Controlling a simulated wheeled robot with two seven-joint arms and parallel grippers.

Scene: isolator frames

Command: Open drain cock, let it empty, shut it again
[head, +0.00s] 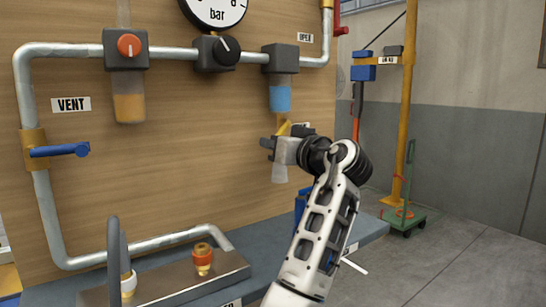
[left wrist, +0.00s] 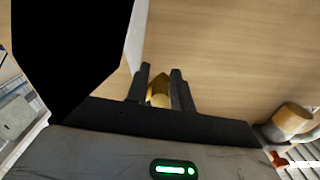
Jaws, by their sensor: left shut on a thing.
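A filter bowl (head: 280,97) with blue liquid hangs under the right-hand dark block on the pipe. The yellow drain cock (head: 284,128) shows just below it, partly hidden by my gripper. My left gripper (head: 283,140) is at the cock, shut on it. In the left wrist view, the dark fingers (left wrist: 161,86) stand on both sides of the yellow cock (left wrist: 160,91). A pale translucent piece (head: 279,174) shows below the gripper. I cannot tell whether liquid is running or how the cock is turned. My right gripper is in neither view.
A second bowl (head: 129,102) with amber liquid hangs at left under a red-knobbed block. A blue valve lever (head: 60,151), a pressure gauge (head: 215,9) and a bench (head: 358,231) with a metal plate (head: 172,287) are near. Open floor lies to the right.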

